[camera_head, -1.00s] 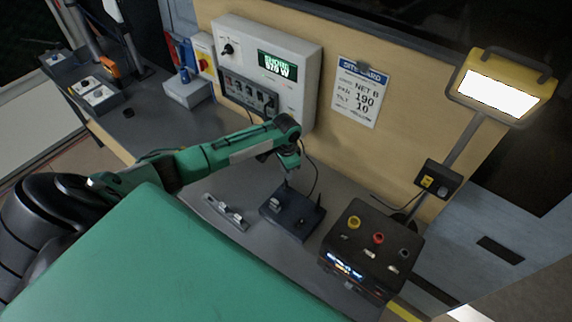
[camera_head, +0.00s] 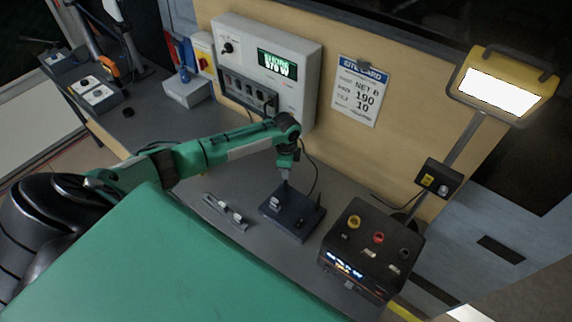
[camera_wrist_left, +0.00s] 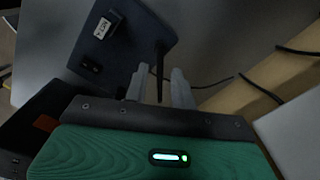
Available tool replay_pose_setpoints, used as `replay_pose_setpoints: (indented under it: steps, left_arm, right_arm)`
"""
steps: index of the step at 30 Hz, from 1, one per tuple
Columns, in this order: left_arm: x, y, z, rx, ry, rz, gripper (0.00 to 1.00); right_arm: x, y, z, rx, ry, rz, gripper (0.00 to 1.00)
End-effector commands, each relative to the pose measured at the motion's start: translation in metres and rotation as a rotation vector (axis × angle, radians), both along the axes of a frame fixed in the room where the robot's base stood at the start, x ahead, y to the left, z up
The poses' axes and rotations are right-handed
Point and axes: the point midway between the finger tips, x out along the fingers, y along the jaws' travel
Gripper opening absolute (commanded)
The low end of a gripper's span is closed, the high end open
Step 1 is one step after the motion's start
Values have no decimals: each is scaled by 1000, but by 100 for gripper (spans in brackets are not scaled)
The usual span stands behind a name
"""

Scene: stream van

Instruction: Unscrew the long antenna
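A dark blue box (camera_head: 293,218) stands on the grey bench, and it also shows in the wrist view (camera_wrist_left: 125,30). A thin black upright antenna (camera_wrist_left: 160,70) rises from it. In the head view a shorter black antenna (camera_head: 318,201) stands at the box's right side. My left gripper (camera_head: 285,178) points down over the back left of the box. In the wrist view its two pale fingers (camera_wrist_left: 160,85) are apart, one on each side of the thin antenna. Whether they touch it cannot be told. My right gripper is not in view.
A black box with coloured knobs (camera_head: 368,248) stands to the right. A metal bracket (camera_head: 227,213) lies left of the blue box. A grey wall panel with a green display (camera_head: 278,64) is behind my arm. A lit lamp (camera_head: 500,88) stands at the right.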

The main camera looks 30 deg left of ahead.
Motion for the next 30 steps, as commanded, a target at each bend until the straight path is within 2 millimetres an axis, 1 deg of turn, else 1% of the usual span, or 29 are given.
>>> replay_pose_setpoints:
  steps: [9,11,18,20,30]
  left_arm:
    - [0,0,0,0,0,-25,26]
    - [0,0,0,1,0,-67,26]
    - [0,1,0,2,-1,-308,26]
    - [0,0,0,1,0,-340,26]
    - [0,0,0,1,0,-369,26]
  right_arm:
    - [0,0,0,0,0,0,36]
    - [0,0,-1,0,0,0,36]
    - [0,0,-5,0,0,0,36]
    - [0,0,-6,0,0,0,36]
    - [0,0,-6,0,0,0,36]
